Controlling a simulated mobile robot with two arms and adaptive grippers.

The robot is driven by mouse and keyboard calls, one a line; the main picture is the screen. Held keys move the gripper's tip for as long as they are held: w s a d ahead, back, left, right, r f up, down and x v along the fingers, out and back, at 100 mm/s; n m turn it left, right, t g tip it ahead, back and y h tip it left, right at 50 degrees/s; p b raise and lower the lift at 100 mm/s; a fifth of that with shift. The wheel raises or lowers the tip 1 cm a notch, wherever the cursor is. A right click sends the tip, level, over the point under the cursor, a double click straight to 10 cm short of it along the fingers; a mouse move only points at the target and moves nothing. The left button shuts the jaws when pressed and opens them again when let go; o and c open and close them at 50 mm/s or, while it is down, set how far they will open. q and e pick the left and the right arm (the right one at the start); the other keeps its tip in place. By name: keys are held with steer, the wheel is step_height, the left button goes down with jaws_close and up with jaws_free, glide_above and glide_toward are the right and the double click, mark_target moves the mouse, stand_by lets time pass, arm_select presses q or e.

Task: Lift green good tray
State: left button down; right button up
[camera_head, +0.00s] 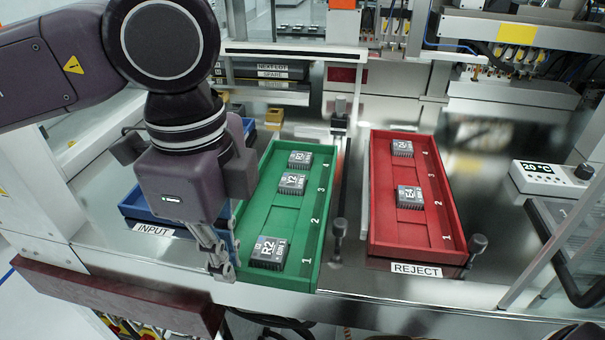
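The green tray (292,222) lies on the metal deck in the middle of the head view, its long side running away from me. It holds three dark square chips: a near one marked R2 (269,252), one further back (291,184) and one near the far end (300,160). My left gripper (223,268) points down at the tray's near left side, its fingertips close to the left wall. My gripper and wrist hide part of that wall. I cannot tell whether the fingers touch it or are closed.
A red REJECT tray (419,232) with two chips stands to the right, with metal deck between. A blue INPUT tray (150,216) lies left, partly behind my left arm. A temperature box (552,178) is at right.

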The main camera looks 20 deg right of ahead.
arm_select(q)
steer(key=shift+s+a+b, duration=0.65)
steer(key=shift+s+b, duration=0.15)
steer(key=shift+s, duration=0.2)
steer(key=shift+s+a+b, duration=0.65)
steer(key=shift+s+b, duration=0.1)
steer(key=shift+s, duration=0.25)
steer(key=shift+f+b, duration=0.25)
steer(key=shift+b, duration=0.3)
steer(key=c, duration=2.1)
jaws_free()
